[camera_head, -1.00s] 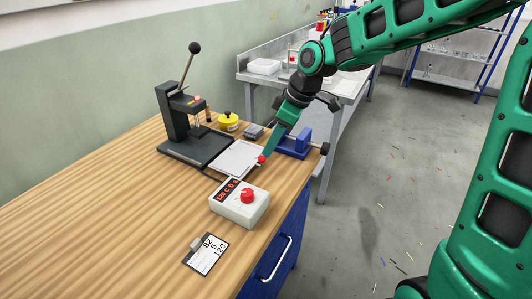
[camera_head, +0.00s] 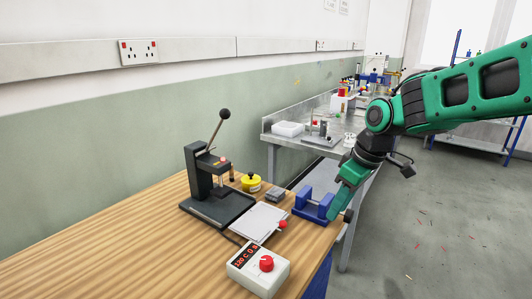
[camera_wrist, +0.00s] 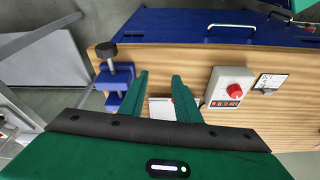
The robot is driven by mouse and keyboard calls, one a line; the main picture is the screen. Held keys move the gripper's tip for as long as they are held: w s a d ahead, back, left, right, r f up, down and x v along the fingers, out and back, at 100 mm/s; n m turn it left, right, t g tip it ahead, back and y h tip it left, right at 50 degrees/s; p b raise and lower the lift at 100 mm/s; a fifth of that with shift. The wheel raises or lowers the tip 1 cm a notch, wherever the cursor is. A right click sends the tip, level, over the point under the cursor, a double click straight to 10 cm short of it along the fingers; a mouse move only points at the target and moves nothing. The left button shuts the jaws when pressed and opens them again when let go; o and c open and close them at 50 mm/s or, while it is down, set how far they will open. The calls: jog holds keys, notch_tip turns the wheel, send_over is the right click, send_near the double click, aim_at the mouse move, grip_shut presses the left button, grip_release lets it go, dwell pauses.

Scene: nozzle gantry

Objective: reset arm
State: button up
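My gripper (camera_head: 334,213) hangs at the end of my green arm, by the blue fixture (camera_head: 305,206) at the bench's right edge in the head view. In the wrist view my gripper (camera_wrist: 160,76) has its two green fingers apart, with nothing held between them. The wooden bench top (camera_wrist: 165,58) lies beyond the fingertips. A white plate (camera_wrist: 161,108) shows partly between the fingers, its rest hidden by my gripper. The blue fixture with a black knob (camera_wrist: 107,50) is left of the fingers.
The bench holds a black lever press (camera_head: 197,172), a yellow round container (camera_head: 251,182), the white plate (camera_head: 258,222) with a red knob, and a temperature controller (camera_head: 258,270). A grey table (camera_head: 275,137) with equipment stands behind.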

jog(key=s+d+f+m+g+h, duration=0.1)
jog(key=s+d+f+m, duration=0.1)
jog(key=s+d+m, duration=0.5)
jog(key=s+d+f+m+g+h, duration=0.1)
jog(key=s+d+m, duration=0.7)
jog(key=s, duration=1.1)
jog(key=d, duration=0.4)
jog(key=shift+f, duration=0.4)
jog(key=shift+s+d, duration=0.1)
jog(key=shift+w+f, duration=0.25)
jog(key=shift+w, duration=0.4)
